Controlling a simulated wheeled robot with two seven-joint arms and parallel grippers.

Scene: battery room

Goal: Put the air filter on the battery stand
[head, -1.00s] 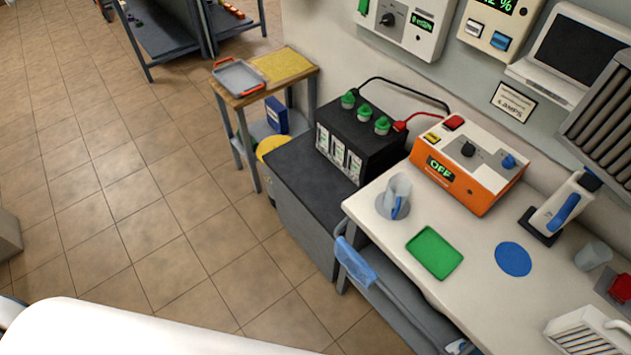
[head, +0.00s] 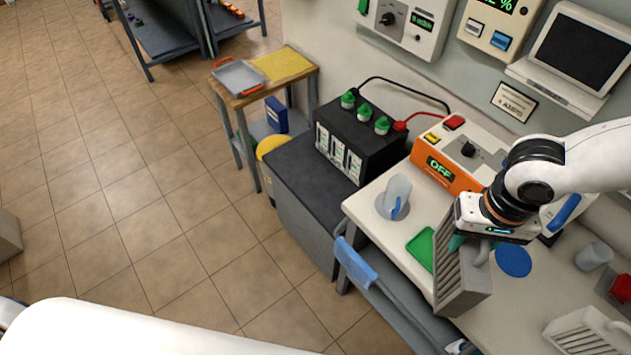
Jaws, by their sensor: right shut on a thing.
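The air filter (head: 461,284), a grey slatted block with a handle, is in my right gripper (head: 468,243). The gripper is shut on its handle, and the filter hangs over the white bench's front part, partly covering the green tray. The battery stand (head: 297,188) is the low dark grey cabinet left of the bench. A black battery (head: 345,150) with green caps stands on its back part; the front left of its top is bare. My left gripper is not in view.
On the white bench (head: 400,235) are a clear jug (head: 395,195), a green tray (head: 421,247), an orange charger (head: 437,177) and a blue disc (head: 514,260). Red and black cables run at the battery. Open floor lies left.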

